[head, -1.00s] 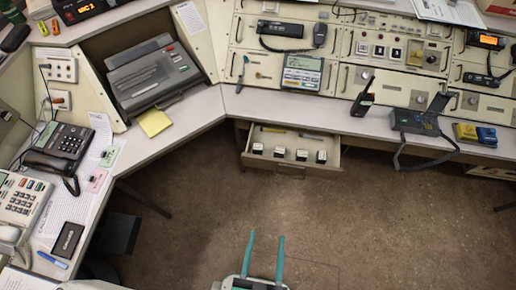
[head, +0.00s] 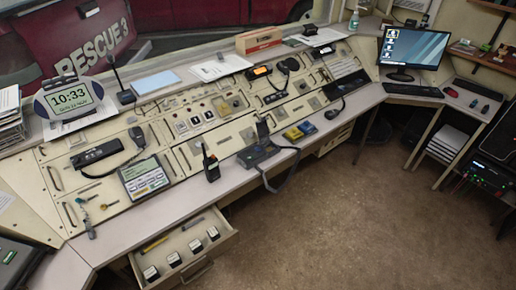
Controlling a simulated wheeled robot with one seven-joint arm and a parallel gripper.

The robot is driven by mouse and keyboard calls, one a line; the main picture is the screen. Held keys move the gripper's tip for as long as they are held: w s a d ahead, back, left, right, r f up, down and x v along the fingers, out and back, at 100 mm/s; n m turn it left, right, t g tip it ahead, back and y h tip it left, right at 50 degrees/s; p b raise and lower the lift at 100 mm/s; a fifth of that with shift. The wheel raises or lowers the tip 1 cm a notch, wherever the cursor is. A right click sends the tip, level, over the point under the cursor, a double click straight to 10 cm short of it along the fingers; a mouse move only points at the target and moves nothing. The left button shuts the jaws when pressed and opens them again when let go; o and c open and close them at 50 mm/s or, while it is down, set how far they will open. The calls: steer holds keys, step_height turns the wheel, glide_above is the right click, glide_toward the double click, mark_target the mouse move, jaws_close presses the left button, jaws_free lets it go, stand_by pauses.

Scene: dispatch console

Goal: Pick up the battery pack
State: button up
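I cannot tell for sure which thing is the battery pack. A small yellow block (head: 293,134) and a small blue block (head: 307,128) sit side by side on the console's front ledge, right of a dark charger-like unit (head: 257,153) with a cable. Several small black-and-white blocks (head: 174,259) stand in the open drawer (head: 197,270) at the lower left. My gripper is outside the head view.
The console desk (head: 240,178) runs from lower left to upper right. A handheld radio (head: 211,165) stands upright on its ledge. A monitor (head: 413,48) and keyboard stand at the back right. The open drawer juts out over the floor. The brown floor (head: 330,220) at centre right is clear.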

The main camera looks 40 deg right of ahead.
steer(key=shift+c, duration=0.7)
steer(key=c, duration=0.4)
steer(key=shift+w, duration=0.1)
